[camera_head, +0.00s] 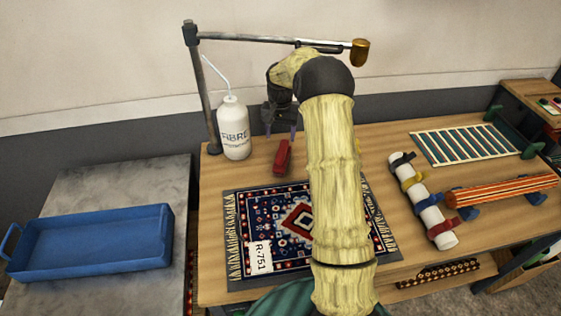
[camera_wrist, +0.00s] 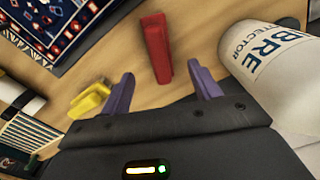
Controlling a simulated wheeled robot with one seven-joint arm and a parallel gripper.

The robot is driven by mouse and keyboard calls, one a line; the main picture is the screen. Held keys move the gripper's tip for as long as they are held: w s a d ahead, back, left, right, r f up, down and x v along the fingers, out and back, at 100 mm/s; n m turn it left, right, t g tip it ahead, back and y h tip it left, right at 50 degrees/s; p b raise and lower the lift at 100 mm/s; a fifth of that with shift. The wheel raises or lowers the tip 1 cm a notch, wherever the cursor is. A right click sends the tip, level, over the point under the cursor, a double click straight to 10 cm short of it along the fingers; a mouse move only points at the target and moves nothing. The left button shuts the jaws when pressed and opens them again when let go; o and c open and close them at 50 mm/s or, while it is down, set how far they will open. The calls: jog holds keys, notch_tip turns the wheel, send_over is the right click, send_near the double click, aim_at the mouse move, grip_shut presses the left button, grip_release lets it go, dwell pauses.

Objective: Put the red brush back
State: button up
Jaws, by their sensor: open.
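The red brush (camera_head: 283,158) is on the wooden table, just behind the rug and to the right of the white bottle. I see only a plain red body, with no bristles showing. It also shows in the wrist view (camera_wrist: 157,48), straight ahead of my gripper (camera_wrist: 161,75). The two purple fingers are apart with nothing between them, and the brush lies just beyond their tips, roughly centred. In the head view my gripper (camera_head: 281,129) is behind the brush, partly hidden by my arm. I cannot tell whether the fingers touch the brush.
The white bottle (camera_head: 233,130) stands close to the fingers. A yellow object (camera_wrist: 90,101) lies on the other side. The patterned rug (camera_head: 262,222) covers the table's middle. A post with a rod (camera_head: 250,38) rises behind.

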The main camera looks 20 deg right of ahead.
jog(key=s+a+r+n+t, duration=0.1)
jog(key=s+a+r+n, duration=0.15)
jog(key=s+a, duration=0.2)
jog(key=s+a+r+n, duration=0.1)
jog(key=s+a+r, duration=0.2)
jog(key=s, duration=0.3)
jog(key=s+a+n, duration=0.1)
jog(key=s+a, duration=0.1)
jog(key=s, duration=0.8)
jog(key=s+a+r+n+t, duration=0.1)
jog(key=s+a+n, duration=0.1)
jog(key=s, duration=0.7)
jog(key=shift+s+a+t, duration=0.3)
jog(key=shift+s+a, duration=0.1)
